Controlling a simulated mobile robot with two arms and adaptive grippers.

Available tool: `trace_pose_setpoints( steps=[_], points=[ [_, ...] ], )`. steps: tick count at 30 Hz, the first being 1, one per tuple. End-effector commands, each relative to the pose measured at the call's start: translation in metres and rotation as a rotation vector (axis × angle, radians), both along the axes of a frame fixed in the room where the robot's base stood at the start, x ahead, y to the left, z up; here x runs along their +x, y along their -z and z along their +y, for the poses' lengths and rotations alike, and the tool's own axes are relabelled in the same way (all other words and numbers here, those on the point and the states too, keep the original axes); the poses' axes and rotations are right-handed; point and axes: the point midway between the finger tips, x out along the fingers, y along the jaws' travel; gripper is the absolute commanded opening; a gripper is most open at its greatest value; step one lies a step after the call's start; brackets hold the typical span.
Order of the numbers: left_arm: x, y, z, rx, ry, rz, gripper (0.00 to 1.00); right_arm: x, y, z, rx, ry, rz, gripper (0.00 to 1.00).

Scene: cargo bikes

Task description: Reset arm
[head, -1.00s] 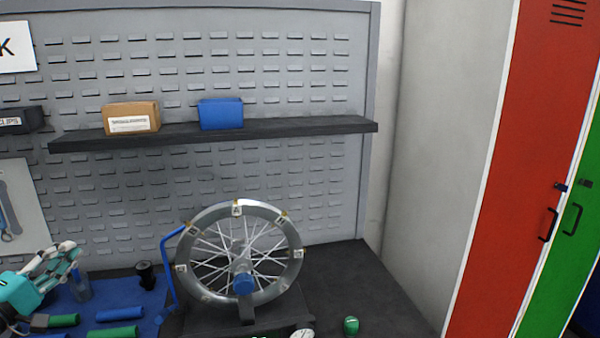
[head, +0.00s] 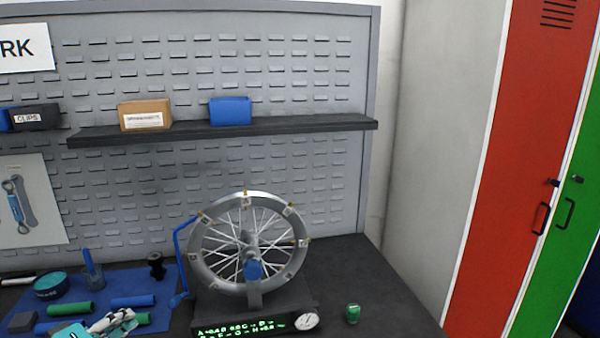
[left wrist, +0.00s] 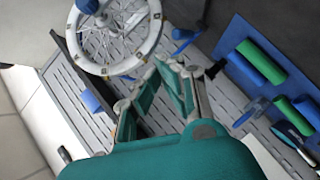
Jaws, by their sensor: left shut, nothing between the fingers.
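My left gripper (head: 118,322) is low at the left of the head view, over the front of the blue mat (head: 160,318). It is shut and empty. In the left wrist view its teal and grey fingers (left wrist: 160,82) reach up from the teal housing, with nothing held between them. The spoked wheel (head: 207,278) stands upright on its stand to the right of the gripper, apart from it. The wheel also shows in the left wrist view (left wrist: 152,40). My right gripper is not in view.
Green and blue grips (head: 70,309) and a round teal tin (head: 50,286) lie on the mat. A blue lever (head: 178,250) stands left of the wheel. A small green item (head: 353,313) sits right of the lit display (head: 240,327). The dark bench at the right is mostly clear.

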Motion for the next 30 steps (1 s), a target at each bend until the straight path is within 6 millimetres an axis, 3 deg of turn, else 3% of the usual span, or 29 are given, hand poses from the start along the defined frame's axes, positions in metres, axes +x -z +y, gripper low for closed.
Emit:
trace_pose_setpoints(
  steps=[4, 6, 9, 12, 18, 26, 27, 30],
  points=[
    [-0.036, 0.069, -0.045, 0.227, 0.103, 0.148, 0.0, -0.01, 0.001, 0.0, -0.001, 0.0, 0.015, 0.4],
    [-0.065, 0.106, -0.069, 0.366, 0.177, 0.233, 0.0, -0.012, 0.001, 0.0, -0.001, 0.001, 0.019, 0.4],
    [-0.108, 0.146, -0.095, 0.547, 0.279, 0.332, 0.0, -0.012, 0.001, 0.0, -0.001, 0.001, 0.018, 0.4],
    [-0.145, 0.17, -0.112, 0.683, 0.364, 0.405, 0.0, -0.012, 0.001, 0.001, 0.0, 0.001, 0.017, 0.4],
    [-0.208, 0.194, -0.132, 0.878, 0.5, 0.514, 0.0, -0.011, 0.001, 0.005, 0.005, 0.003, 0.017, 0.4],
    [-0.275, 0.2, -0.145, 1.056, 0.639, 0.624, 0.0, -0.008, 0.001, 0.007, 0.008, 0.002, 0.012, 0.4],
    [-0.282, 0.202, -0.145, 1.075, 0.654, 0.638, 0.0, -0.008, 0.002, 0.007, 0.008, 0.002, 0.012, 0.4],
    [-0.272, 0.232, -0.145, 1.071, 0.654, 0.643, 0.0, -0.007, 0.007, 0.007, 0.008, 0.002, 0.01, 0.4]
  ],
)
